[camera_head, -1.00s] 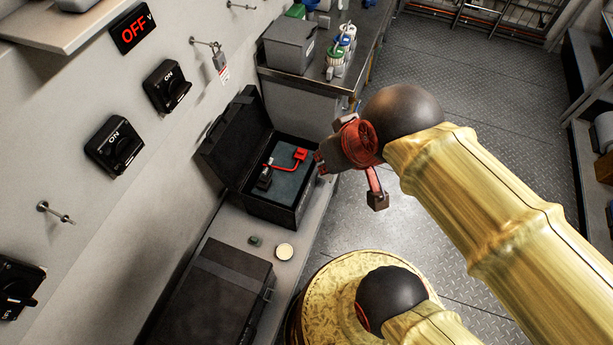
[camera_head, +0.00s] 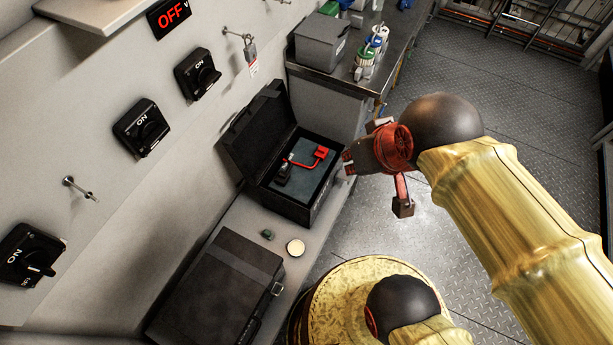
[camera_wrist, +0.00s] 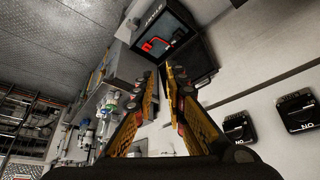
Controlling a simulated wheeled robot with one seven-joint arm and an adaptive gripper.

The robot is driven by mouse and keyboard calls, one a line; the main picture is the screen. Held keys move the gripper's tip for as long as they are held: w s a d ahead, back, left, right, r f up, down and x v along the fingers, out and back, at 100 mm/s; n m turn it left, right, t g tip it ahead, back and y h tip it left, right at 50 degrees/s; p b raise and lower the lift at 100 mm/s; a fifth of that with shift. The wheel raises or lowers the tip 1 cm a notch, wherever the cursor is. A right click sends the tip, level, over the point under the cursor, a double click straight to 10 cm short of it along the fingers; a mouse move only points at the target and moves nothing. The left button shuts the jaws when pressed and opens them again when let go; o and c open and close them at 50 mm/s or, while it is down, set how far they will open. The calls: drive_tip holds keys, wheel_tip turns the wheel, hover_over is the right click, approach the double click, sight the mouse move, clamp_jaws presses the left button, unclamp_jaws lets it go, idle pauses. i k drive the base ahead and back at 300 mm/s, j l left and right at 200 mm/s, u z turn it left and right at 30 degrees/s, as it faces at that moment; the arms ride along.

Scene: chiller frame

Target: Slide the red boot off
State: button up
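A red piece that may be the boot (camera_head: 321,152) lies on the grey foam of an open black case (camera_head: 309,202). A thin red lead joins it to a small black part (camera_head: 284,172) in the same case. The red piece also shows near the top of the wrist view (camera_wrist: 147,46). My gripper (camera_head: 347,162) is in the air to the right of the case, apart from it. In the wrist view its two yellow fingers (camera_wrist: 164,82) are apart with nothing between them. No separate boot edge can be made out.
Wall switches (camera_head: 197,73) stand at the left. A grey bin (camera_head: 321,42) and bottles are behind.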

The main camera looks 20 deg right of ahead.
sight(322, 152)
drive_tip(key=i+l, duration=0.25)
drive_tip(key=l, duration=0.15)
drive_tip(key=i+l, duration=0.55)
drive_tip(key=l, duration=0.25)
drive_tip(key=j+u, duration=0.05)
